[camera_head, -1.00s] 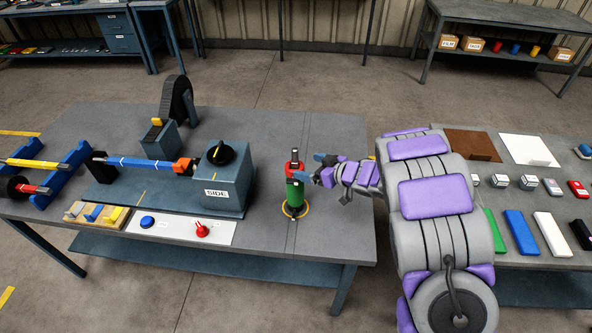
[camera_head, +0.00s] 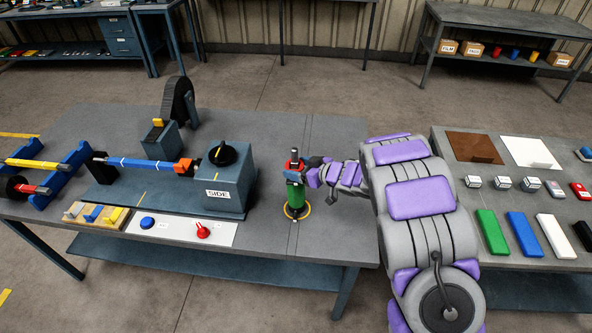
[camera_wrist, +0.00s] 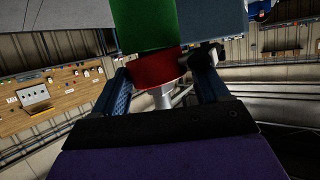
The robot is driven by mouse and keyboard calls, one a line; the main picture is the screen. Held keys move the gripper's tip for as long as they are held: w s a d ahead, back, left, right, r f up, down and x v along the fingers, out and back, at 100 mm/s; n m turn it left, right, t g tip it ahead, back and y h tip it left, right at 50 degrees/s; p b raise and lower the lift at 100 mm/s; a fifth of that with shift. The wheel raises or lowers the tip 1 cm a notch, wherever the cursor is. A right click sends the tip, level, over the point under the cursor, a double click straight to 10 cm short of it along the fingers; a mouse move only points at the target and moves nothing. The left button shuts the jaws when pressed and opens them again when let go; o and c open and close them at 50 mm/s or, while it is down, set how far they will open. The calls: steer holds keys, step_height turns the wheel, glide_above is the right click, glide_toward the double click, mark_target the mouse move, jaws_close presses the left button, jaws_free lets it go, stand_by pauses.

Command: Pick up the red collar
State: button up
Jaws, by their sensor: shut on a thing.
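The red collar (camera_head: 292,166) is around the upper end of an upright post, above a green cylinder (camera_head: 297,195), in the head view. The post's silver tip (camera_head: 295,154) stands out above it. My gripper (camera_head: 294,176) has come in from the right and is shut on the red collar. In the wrist view the red collar (camera_wrist: 156,68) lies between the two blue fingers, directly against the green cylinder (camera_wrist: 147,28). The fingers hide part of the collar in the head view.
A yellow ring (camera_head: 297,212) circles the post's base on the table. The grey box marked SIDE (camera_head: 228,185) with a black knob stands to the left. A white panel (camera_head: 180,227) with a blue button and a red lever lies in front. A second table with coloured blocks is at right.

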mark_target(300, 167)
steer(key=shift+d+f, duration=0.2)
steer(key=shift+f, duration=0.1)
steer(key=c, duration=0.7)
steer(key=shift+o, duration=0.2)
steer(key=r+p, duration=0.1)
steer(key=r, duration=0.2)
steer(key=r+p, duration=0.1)
steer(key=r, duration=0.3)
steer(key=r+p, duration=0.1)
steer(key=r, duration=0.2)
steer(key=shift+w+a+r, duration=0.1)
steer(key=shift+w+r, duration=0.1)
steer(key=shift+w, duration=0.05)
steer(key=shift+c, duration=1.4)
